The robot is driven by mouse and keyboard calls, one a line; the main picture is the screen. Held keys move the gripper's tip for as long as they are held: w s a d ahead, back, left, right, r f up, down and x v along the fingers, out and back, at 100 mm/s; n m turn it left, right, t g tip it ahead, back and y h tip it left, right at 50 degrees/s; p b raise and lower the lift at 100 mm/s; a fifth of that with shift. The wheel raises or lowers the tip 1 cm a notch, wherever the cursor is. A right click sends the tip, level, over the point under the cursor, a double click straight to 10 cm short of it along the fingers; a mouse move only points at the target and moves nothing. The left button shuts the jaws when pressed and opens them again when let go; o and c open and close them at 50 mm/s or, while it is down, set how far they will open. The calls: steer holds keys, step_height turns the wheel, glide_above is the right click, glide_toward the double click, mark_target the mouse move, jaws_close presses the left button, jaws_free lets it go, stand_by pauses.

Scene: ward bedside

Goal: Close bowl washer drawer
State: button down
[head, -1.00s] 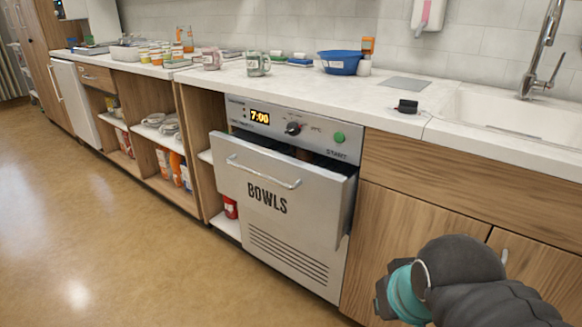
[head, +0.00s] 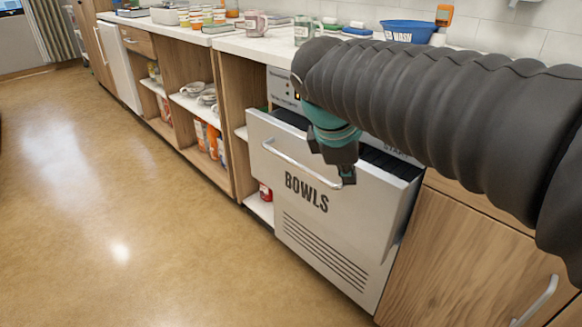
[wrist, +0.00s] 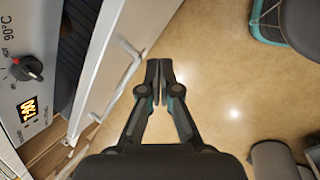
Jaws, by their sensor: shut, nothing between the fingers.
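The bowl washer drawer (head: 345,240) has a pale metal front lettered BOWLS and a bar handle. It stands partly pulled out, with a dark gap behind its top edge. In the wrist view the drawer front (wrist: 112,62) and its handle (wrist: 126,62) are left of the fingers, with the washer panel (wrist: 28,85) further left. My gripper (head: 347,180) is shut and empty, pointing down in front of the drawer near the right end of the handle. In the wrist view the closed fingertips (wrist: 159,68) are over the floor, close to the handle; contact cannot be told.
Open shelves with bottles (head: 208,140) stand left of the washer. A wooden cabinet (head: 445,255) is on the right. The worktop (head: 260,47) carries mugs and a blue bowl (head: 405,32). The floor (head: 110,210) in front is clear.

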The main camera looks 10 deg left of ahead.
mark_target(291, 164)
steer(key=w+a+n+t+h+b, duration=0.1)
steer(key=w+a+n, duration=0.1)
steer(key=a+n, duration=0.5)
steer(key=w+a+n+t+h, duration=0.1)
steer(key=w+a+n, duration=0.25)
steer(key=a, duration=0.85)
steer(key=w+d+r+b+x, duration=0.1)
steer(key=d+b+x, duration=0.1)
steer(key=x, duration=1)
steer(key=shift+r, duration=0.2)
steer(key=shift+w+d, duration=0.1)
steer(key=shift+d, duration=0.05)
steer(key=w+d+p, duration=0.4)
steer(key=w+d, duration=0.1)
steer(key=w, duration=0.2)
steer(key=shift+w+d+p, duration=0.2)
steer(key=shift+d+p, duration=0.15)
steer(key=shift+p, duration=0.05)
steer(key=shift+s, duration=0.1)
